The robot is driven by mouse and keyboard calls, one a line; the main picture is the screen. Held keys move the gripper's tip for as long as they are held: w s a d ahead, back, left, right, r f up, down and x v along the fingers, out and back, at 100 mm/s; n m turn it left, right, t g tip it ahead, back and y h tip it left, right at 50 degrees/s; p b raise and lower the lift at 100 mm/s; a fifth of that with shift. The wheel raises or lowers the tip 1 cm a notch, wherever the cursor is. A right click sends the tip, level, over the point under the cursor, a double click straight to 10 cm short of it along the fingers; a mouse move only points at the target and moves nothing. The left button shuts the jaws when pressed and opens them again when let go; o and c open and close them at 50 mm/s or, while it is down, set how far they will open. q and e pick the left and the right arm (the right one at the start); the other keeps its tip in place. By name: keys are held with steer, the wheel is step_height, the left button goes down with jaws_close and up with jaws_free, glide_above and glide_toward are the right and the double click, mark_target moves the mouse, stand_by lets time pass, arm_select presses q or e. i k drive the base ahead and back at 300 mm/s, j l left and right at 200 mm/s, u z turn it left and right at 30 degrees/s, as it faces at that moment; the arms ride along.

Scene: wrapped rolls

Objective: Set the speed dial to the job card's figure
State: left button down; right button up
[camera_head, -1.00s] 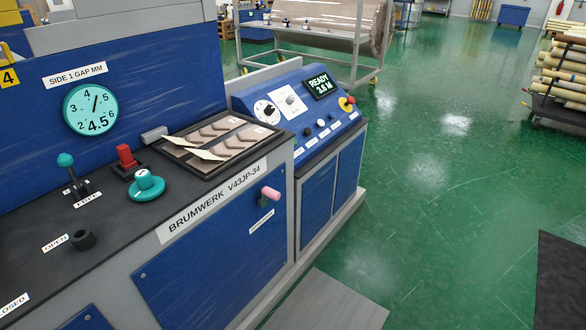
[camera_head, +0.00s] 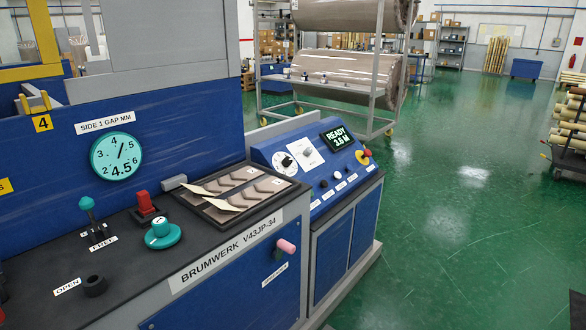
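A white speed dial with a black knob (camera_head: 286,162) sits on the sloped blue control panel (camera_head: 264,155) at the machine's right end. A white card (camera_head: 305,152) is fixed beside the dial; its writing is too small to read. A dark display (camera_head: 337,138) reads "READY 3.6 M" or similar. Neither of my grippers is in view.
A teal knob (camera_head: 161,231), a red switch (camera_head: 145,204) and a teal-topped lever (camera_head: 88,208) stand on the dark counter. A tray (camera_head: 245,222) of samples lies before the panel. A red emergency button (camera_head: 364,154) is at the panel's right.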

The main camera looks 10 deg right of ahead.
mark_target(288, 160)
steer(key=u, duration=2.35)
steer(key=z, duration=2.95)
steer(key=i+l+u, duration=0.15)
steer(key=u, duration=0.25)
steer(key=i+l+u, duration=0.2)
steer(key=u, duration=0.2)
